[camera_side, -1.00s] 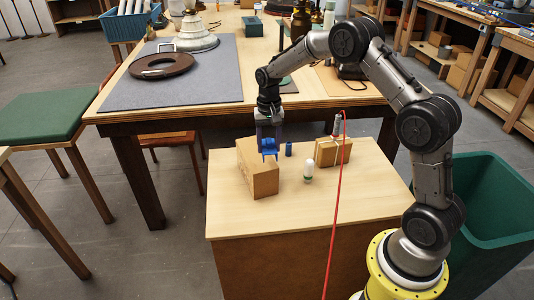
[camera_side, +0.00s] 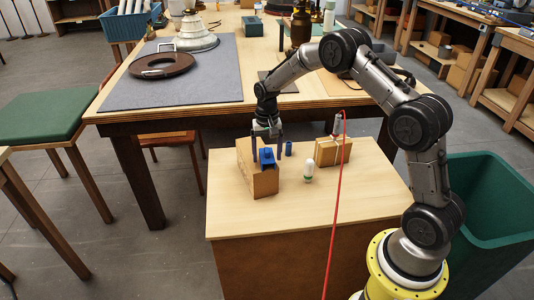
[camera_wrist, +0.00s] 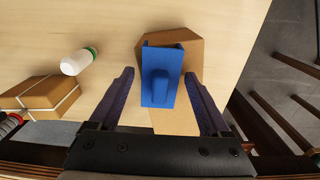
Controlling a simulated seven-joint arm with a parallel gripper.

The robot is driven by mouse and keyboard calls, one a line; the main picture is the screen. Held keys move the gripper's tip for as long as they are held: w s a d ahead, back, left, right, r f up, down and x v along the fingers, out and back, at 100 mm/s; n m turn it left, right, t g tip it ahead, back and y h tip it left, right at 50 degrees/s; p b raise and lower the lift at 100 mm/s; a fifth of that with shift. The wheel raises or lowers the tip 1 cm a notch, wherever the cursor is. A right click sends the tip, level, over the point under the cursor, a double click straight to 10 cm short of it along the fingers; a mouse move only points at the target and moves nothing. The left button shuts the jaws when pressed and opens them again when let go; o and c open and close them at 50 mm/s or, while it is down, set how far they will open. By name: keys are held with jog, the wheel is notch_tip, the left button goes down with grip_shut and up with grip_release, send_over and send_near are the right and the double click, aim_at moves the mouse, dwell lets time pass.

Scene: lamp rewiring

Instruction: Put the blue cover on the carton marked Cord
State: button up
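The blue cover (camera_side: 267,157) rests on top of a brown carton (camera_side: 262,183) near the left of the small wooden table. The wrist view also shows the cover (camera_wrist: 160,72), with its raised grip facing me, and part of the carton (camera_wrist: 193,50) beneath it. I cannot read any marking on the carton. My gripper (camera_side: 267,156) is open and points down over the cover. In the wrist view its fingers stand on either side of the cover with a gap on both sides, so it holds nothing.
Farther right is a second carton (camera_side: 333,151) with pale bands. A red cord (camera_side: 337,195) hangs over the table front. The table's front area is clear.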

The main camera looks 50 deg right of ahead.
aim_at(267, 150)
notch_tip(267, 150, up, 12)
jog(key=r, duration=0.1)
jog(key=s+a+r+n+t, duration=0.1)
jog(key=s+a+r+n, duration=0.1)
jog(key=s+a+r, duration=0.5)
jog(key=s+a+r+n+t, duration=0.1)
jog(key=s+a+n+t, duration=0.1)
jog(key=s, duration=1)
jog(key=s+a+r+n+t, duration=0.2)
jog(key=s+n, duration=0.3)
jog(key=s, duration=0.7)
jog(key=shift+s+a+t, duration=0.3)
jog(key=shift+s+a, duration=0.05)
jog(key=shift+a, duration=0.5)
